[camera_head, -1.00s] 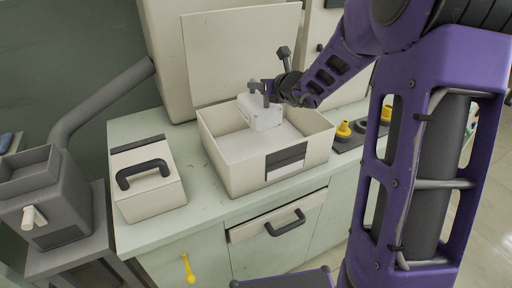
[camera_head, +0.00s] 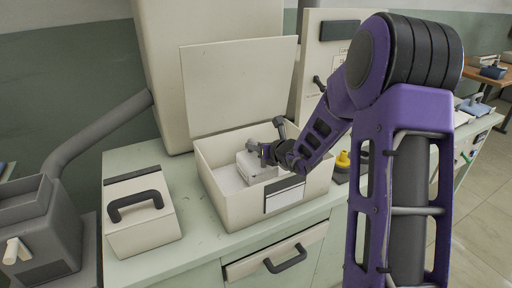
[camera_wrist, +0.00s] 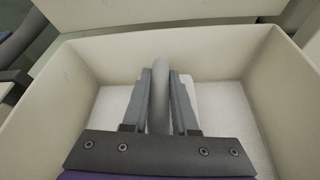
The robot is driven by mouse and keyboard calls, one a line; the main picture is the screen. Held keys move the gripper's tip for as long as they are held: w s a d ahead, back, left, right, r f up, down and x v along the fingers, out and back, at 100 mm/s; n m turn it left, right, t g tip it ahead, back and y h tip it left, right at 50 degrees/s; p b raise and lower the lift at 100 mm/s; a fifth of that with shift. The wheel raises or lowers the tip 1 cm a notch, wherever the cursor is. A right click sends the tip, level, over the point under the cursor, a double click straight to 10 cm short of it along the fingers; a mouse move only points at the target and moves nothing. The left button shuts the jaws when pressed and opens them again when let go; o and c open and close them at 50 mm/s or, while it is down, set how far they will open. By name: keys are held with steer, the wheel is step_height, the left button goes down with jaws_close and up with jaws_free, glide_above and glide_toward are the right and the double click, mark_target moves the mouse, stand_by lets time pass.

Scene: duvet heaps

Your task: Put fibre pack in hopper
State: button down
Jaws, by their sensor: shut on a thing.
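The white fibre pack (camera_head: 254,167) is a small block inside the open cream bin (camera_head: 240,207), which has a raised lid; I take this bin to be the hopper. My gripper (camera_head: 264,153) reaches in over the bin's right side and is shut on the pack. In the wrist view, my gripper (camera_wrist: 160,76) has a grey rounded bar (camera_wrist: 160,100) between its fingers, apparently the pack's handle. The pack's underside is hidden, so I cannot tell whether it touches the bin floor. A pale floor shows inside the bin (camera_wrist: 75,65).
A cream box with a dark handle (camera_head: 142,223) stands left of the bin on the pale green counter (camera_head: 190,248). A grey machine with a tray top (camera_head: 38,225) is at the far left. A yellow knob (camera_head: 343,160) stands right of the bin. A drawer (camera_head: 275,255) is below.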

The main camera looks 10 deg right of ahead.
steer(key=shift+f, duration=0.1)
steer(key=c, duration=0.7)
jaws_free()
steer(key=shift+r, duration=0.2)
steer(key=p+v, duration=0.1)
steer(key=v, duration=1.1)
